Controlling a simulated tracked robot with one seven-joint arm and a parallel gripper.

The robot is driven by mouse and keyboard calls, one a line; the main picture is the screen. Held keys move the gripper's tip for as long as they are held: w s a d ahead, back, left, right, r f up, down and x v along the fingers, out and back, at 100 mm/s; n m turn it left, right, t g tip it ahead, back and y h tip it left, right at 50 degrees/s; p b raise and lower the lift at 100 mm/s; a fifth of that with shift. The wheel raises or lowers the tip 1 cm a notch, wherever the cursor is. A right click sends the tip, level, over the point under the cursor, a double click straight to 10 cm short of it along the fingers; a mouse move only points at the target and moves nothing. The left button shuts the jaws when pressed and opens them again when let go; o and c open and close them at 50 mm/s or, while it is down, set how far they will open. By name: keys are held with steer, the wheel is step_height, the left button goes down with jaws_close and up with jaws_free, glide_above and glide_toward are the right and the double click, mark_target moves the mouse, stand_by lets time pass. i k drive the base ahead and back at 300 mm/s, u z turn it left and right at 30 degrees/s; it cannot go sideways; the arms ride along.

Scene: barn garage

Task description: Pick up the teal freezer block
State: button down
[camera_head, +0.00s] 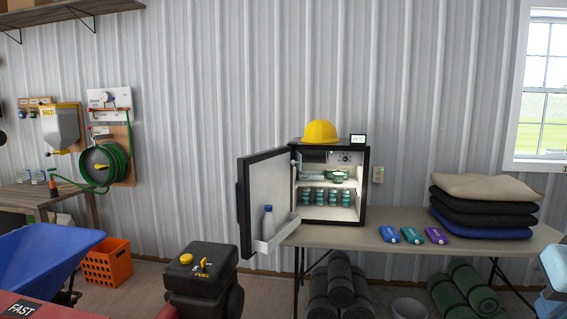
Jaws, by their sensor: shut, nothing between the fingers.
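The teal freezer block (413,235) lies flat on the folding table, between a blue block (390,234) on its left and a purple block (436,235) on its right. The three lie in a row with small gaps, on the table's front part. Nothing covers the teal block. My gripper is not in view, so its place relative to the block does not show.
A small fridge (366,190) stands left on the table (470,246), its door (263,195) swung open leftward. A yellow hard hat (320,132) sits on top. Folded cushions (481,207) are stacked right of the blocks. A black fuel can (195,275) stands front left.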

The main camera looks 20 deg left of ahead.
mark_target(411, 235)
steer(key=u, duration=0.8)
steer(key=i, duration=1)
steer(key=u, duration=0.05)
